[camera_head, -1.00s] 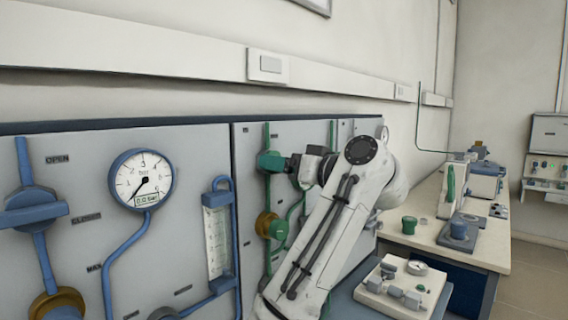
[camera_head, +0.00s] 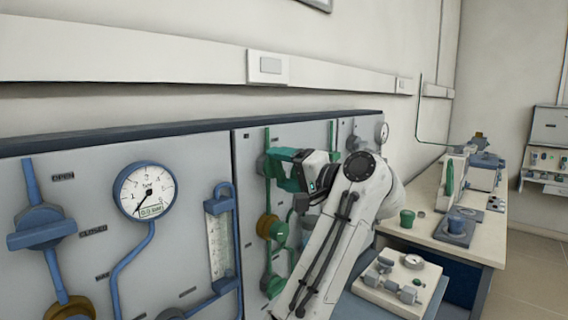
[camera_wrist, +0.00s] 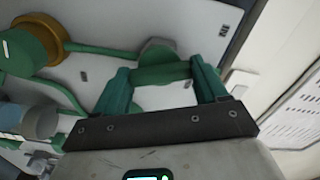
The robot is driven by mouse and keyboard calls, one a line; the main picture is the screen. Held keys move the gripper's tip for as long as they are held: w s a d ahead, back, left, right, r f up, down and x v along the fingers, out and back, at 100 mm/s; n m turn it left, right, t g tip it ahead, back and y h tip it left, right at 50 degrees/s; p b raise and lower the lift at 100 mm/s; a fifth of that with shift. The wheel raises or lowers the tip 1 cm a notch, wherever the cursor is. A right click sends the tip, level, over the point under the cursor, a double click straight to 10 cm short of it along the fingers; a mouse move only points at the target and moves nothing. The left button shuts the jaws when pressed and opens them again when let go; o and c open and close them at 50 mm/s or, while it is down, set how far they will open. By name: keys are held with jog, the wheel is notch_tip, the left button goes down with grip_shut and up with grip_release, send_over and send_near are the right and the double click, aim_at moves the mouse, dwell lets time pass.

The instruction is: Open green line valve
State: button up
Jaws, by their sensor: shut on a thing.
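The green line valve has a green handle (camera_wrist: 160,74) on a rounded grey-green body (camera_wrist: 158,50) at the panel. In the wrist view the teal fingers of my gripper (camera_wrist: 161,82) stand on either side of the handle, shut on its two ends. In the head view my gripper (camera_head: 275,167) is at the upper part of the green pipe (camera_head: 267,138). It hides most of the valve there, and the handle's exact angle is hard to tell in that view.
Below the valve sits a brass and green fitting (camera_head: 270,228). To the left are a pressure gauge (camera_head: 145,191), a flowmeter (camera_head: 220,243) and a blue valve (camera_head: 42,228). A bench (camera_head: 425,232) with instruments stands at the right.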

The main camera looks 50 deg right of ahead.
jog(key=shift+m+p, duration=0.95)
jog(key=shift+m, duration=1.25)
jog(key=shift+d+f, duration=0.1)
jog(key=o, duration=1.1)
jog(key=shift+c, duration=0.2)
jog(key=shift+s, duration=0.15)
jog(key=s+b, duration=0.1)
jog(key=s, duration=0.9)
jog(key=shift+s+d+b, duration=0.15)
jog(key=shift+s+b, duration=0.15)
